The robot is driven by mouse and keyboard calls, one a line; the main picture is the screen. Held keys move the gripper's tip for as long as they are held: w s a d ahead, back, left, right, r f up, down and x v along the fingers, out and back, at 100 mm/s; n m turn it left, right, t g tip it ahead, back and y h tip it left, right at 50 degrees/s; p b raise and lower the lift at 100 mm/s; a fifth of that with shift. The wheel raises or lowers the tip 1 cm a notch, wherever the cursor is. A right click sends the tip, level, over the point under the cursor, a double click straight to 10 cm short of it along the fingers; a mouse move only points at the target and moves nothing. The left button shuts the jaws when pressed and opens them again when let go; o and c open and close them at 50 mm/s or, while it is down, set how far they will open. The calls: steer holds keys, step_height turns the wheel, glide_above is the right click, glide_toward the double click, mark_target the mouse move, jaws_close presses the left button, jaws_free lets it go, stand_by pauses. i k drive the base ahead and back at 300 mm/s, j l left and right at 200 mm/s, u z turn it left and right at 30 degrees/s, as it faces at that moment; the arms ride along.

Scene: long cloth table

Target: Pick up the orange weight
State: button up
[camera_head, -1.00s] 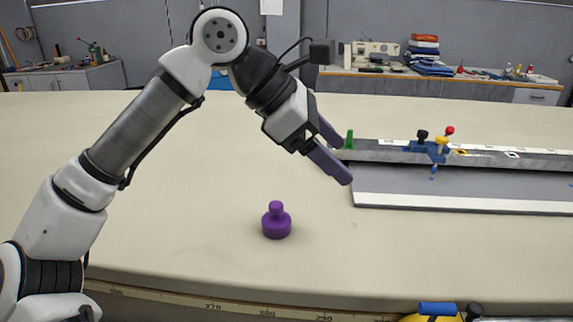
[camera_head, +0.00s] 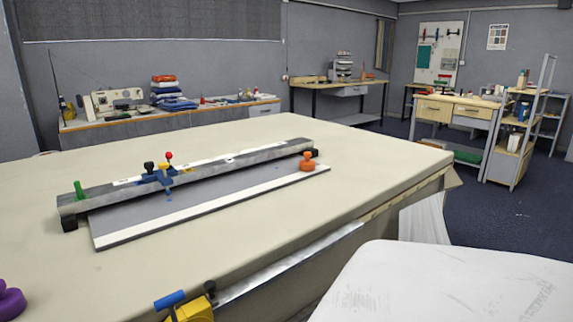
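The orange weight (camera_head: 307,162) is a small knobbed piece. It stands upright at the right end of the long grey ruler-like bar, close to the bar's dark end block. It appears to rest on the grey board (camera_head: 210,203) in front of the bar. My gripper and arm are out of this view, so nothing shows of the fingers now.
A purple weight (camera_head: 10,300) is cut off at the lower left. The long bar (camera_head: 190,180) carries a blue clamp (camera_head: 158,177) and a green peg (camera_head: 79,190). A yellow and blue tool (camera_head: 190,307) is at the front edge. The cloth table (camera_head: 380,155) is clear around the board's right end.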

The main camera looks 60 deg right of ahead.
mark_target(306, 166)
steer(key=j+z, duration=0.15)
steer(key=z, duration=1)
